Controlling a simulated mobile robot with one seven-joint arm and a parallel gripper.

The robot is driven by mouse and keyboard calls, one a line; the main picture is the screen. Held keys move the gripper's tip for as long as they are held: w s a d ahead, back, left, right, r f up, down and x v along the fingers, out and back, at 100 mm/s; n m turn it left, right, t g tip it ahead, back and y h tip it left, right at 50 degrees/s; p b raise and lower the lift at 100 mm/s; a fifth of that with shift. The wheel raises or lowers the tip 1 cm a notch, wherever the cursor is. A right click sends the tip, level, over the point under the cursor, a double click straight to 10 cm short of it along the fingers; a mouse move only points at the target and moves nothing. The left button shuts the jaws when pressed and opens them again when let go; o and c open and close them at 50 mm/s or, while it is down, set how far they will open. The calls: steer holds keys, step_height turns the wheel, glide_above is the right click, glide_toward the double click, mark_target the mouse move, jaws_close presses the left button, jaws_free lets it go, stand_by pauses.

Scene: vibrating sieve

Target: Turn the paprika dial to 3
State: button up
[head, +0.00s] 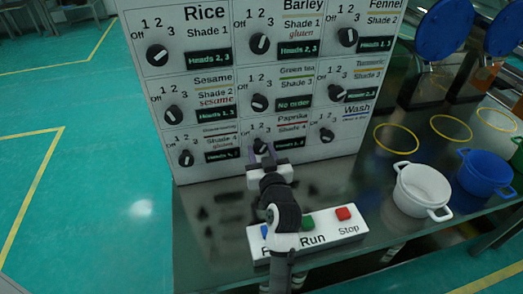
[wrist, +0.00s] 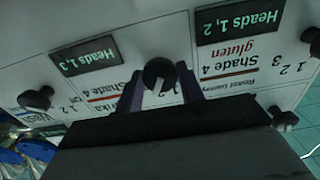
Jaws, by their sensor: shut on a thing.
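The paprika dial (head: 260,143) is a small black knob in the bottom row of the white panel, left of its "Paprika, Shade 4" label. In the wrist view the dial (wrist: 160,70) appears upside down, its white pointer mark roughly upward on the panel. Its numbers are mostly hidden by my gripper, so I cannot read the setting. My gripper (head: 263,153) is shut on the dial, one purple-grey finger at each side; the fingers also show in the wrist view (wrist: 160,90).
Neighbouring dials stand close: the wash dial (head: 327,135) to the right, a Shade 4 gluten dial (head: 186,158) to the left, the green tea dial (head: 259,103) above. A button box (head: 320,238) sits below my gripper. White (head: 423,190) and blue (head: 486,174) pots stand right.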

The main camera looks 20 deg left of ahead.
steer(key=m+p, duration=0.1)
steer(key=m, duration=0.2)
steer(key=m+p, duration=0.1)
steer(key=m, duration=0.1)
steer(key=shift+r+m, duration=0.2)
steer(key=shift+m, duration=0.2)
stand_by(0.4)
steer(key=o, duration=1)
steer(key=shift+f, duration=0.15)
